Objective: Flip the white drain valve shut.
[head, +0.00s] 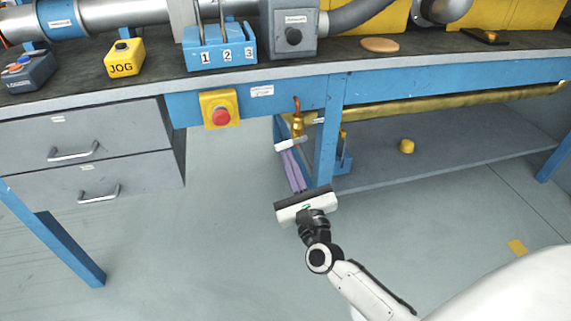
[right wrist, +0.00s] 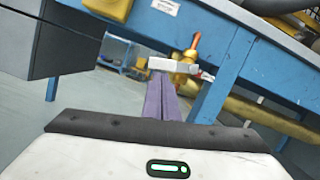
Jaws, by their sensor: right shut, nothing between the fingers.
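The white drain valve handle (head: 287,144) shows below a brass valve body (head: 298,126) with a copper pipe, under the bench's front edge. It lies nearly crosswise in the head view and also shows as a white bar in the right wrist view (right wrist: 172,64). My right gripper (head: 289,152) is shut and empty, its purple fingers reaching up to the handle. In the right wrist view the fingertips (right wrist: 166,76) meet the handle's lower edge in the picture; I cannot tell whether they touch it. My left gripper is not in view.
A blue table leg (head: 326,140) stands just right of the valve. A yellow pipe (head: 430,108) runs along under the bench. A red stop button (head: 221,116) and grey drawers (head: 90,150) are to the left. The floor in front is clear.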

